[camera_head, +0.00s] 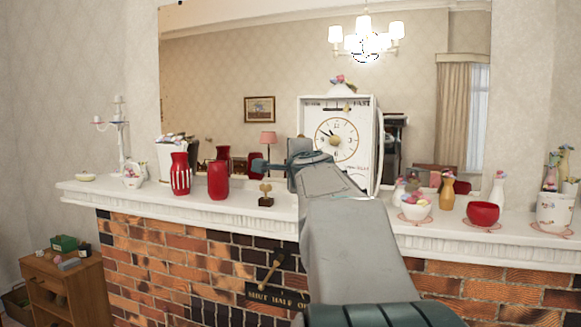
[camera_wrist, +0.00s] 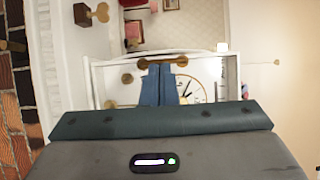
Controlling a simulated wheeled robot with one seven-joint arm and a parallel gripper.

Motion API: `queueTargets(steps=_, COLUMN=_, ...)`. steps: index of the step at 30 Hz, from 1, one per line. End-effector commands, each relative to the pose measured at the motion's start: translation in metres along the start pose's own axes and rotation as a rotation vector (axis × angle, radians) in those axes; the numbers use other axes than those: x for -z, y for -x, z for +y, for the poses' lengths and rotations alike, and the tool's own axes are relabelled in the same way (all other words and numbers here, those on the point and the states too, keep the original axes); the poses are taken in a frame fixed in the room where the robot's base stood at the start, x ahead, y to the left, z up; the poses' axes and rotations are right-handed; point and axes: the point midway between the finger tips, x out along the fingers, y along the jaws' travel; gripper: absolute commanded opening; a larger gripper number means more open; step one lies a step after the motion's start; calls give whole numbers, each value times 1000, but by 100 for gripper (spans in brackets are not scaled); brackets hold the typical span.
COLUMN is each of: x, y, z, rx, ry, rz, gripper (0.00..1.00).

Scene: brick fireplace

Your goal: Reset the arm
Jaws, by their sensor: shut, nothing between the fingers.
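My gripper (camera_wrist: 164,76) shows in the wrist view with its two blue fingers together and nothing held between them. In the head view my arm reaches up from the bottom to the mantel, and its end is in front of the white clock (camera_head: 309,118). The arm hides the clock's lower left part. In the wrist view the clock face (camera_wrist: 206,90) lies just beyond the fingers, seen turned on its side. A brass bar (camera_wrist: 162,62) shows at the fingertips; I cannot tell whether they touch it.
The white mantel (camera_head: 120,192) holds red vases (camera_head: 218,181), a small brass ornament (camera_head: 266,189), a candelabrum (camera_head: 121,135), a red bowl (camera_head: 482,213) and a white pot (camera_head: 554,211). A large mirror (camera_head: 220,75) stands behind. A wooden cabinet (camera_head: 85,290) is at lower left.

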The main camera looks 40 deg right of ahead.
Motion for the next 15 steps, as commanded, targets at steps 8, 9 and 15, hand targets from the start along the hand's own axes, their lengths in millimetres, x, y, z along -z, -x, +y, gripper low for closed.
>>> queueTargets(steps=8, x=-13, y=36, z=-2, rx=2, ry=0, rz=-2, gripper=0)
queueTargets(steps=9, x=-13, y=39, z=-1, rx=1, ry=0, rz=-1, gripper=0)
queueTargets(steps=15, x=-14, y=43, z=-1, rx=1, ry=-1, rz=1, gripper=0)
